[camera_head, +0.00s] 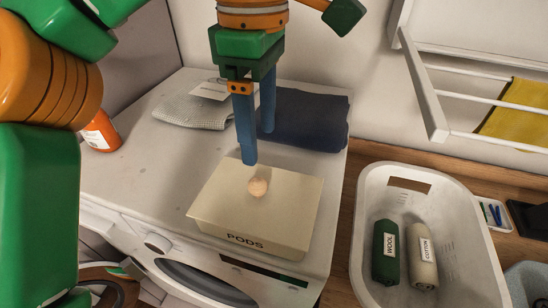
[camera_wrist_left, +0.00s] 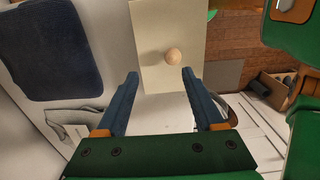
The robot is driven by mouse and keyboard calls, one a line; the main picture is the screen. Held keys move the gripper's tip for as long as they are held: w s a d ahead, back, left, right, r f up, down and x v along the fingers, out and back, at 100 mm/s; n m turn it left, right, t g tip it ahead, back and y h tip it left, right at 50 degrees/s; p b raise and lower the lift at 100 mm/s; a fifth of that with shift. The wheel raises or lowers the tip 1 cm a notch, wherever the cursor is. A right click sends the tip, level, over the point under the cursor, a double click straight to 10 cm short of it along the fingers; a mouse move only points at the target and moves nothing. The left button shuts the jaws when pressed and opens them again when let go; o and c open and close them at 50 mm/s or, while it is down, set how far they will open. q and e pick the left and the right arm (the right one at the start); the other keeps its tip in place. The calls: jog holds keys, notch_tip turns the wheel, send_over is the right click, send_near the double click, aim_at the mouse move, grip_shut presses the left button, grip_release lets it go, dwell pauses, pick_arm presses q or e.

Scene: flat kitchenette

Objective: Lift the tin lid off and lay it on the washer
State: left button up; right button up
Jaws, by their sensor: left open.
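A cream tin marked "PODS" (camera_head: 248,236) stands on the white washer (camera_head: 120,172) near its front edge. Its flat lid (camera_head: 222,200) is on it, with a round wooden knob (camera_head: 258,186) in the middle. The lid (camera_wrist_left: 160,20) and knob (camera_wrist_left: 173,55) also show in the left wrist view, the knob ahead of and between the fingers. My left gripper (camera_head: 258,150) is open and empty, pointing down above the back of the tin. In the left wrist view the fingers (camera_wrist_left: 160,80) are wide apart and not touching the knob. My right gripper is not in view.
A dark blue folded cloth (camera_head: 305,120) and a grey cloth (camera_head: 192,110) lie at the back of the washer. An orange bottle (camera_head: 100,132) stands at the left. A white basket (camera_head: 374,210) with two rolls stands to the right. The washer top left of the tin is clear.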

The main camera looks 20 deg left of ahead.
aim_at(257, 183)
pick_arm(q)
jog(key=s+f+b, duration=0.2)
jog(key=f, duration=0.1)
jog(key=s+f+b, duration=0.1)
jog(key=f, duration=0.1)
jog(key=shift+s+f+b, duration=0.1)
jog(key=shift+s+b, duration=0.2)
jog(key=shift+b, duration=0.1)
jog(key=shift+w+f, duration=0.55)
jog(key=shift+f, duration=0.1)
jog(key=shift+w, duration=0.3)
jog(key=shift+c, duration=0.7)
jog(key=shift+s+d+r, duration=0.1)
jog(key=shift+s, duration=0.25)
grip_shut()
jog(key=shift+w, duration=0.1)
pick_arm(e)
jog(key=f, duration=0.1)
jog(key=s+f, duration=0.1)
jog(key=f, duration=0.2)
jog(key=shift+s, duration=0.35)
